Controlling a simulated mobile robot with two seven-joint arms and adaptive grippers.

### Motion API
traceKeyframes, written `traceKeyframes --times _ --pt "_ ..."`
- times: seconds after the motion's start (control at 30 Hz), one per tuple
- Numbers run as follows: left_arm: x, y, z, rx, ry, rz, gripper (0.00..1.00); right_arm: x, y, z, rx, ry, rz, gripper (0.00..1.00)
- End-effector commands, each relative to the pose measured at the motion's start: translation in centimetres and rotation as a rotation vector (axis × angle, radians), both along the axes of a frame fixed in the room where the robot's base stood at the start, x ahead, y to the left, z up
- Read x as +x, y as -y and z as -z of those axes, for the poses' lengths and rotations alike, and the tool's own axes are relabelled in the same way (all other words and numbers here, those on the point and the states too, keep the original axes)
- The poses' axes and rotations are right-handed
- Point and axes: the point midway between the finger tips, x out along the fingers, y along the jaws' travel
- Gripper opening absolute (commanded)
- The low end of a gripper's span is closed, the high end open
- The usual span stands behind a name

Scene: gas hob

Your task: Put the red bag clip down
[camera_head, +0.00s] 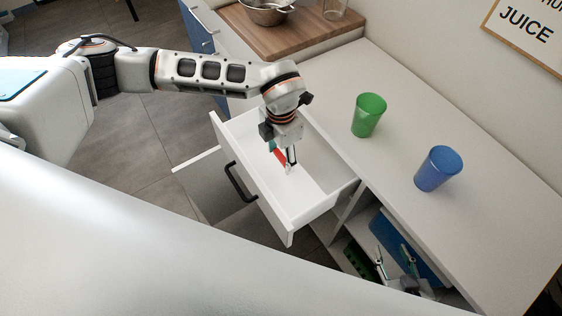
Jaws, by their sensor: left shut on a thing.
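My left gripper (281,157) points down into the open white drawer (262,198). It is shut on the red bag clip (280,156), a small red strip at its fingers. The gripper hides part of the clip. I cannot tell whether the clip touches the drawer floor. The drawer has a black handle on its front, and the floor that I can see in it is bare. My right gripper (393,257) is at the lower right, in front of the open shelf space under the counter. Its two fingers stand apart with nothing visible between them.
A green cup (369,115) and a blue cup (438,168) stand on the white counter (480,215). A wooden board (290,38) with a metal colander (266,11) is at the back. The counter around the cups is clear. The drawer walls surround my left gripper.

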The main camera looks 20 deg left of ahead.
Motion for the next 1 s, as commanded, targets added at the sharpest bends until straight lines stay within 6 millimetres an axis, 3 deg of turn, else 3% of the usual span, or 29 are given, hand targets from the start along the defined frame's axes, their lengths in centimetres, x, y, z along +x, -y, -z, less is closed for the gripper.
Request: traceKeyframes --times 0.23,0.67,0.7,0.77,1.0 --pt "-0.2 0.0 3.7 0.001 -0.006 -0.001 0.43 -0.1 0.1 0.8 -0.006 -0.006 -0.002 0.40" --pt "-0.1 0.0 4.2 0.000 -0.002 0.000 0.43 -0.1 0.1 0.7 -0.006 -0.004 -0.001 0.40" --pt "-0.1 0.0 4.2 0.000 -0.001 0.000 0.57 -0.1 0.1 0.7 -0.006 -0.004 -0.001 0.40" --pt "-0.1 0.0 4.2 0.000 -0.001 0.000 0.68 -0.2 0.1 0.7 -0.006 -0.006 -0.002 0.40" --pt "-0.1 0.0 4.2 0.000 -0.002 0.000 0.68 -0.6 0.1 0.9 -0.005 -0.012 -0.002 0.40"
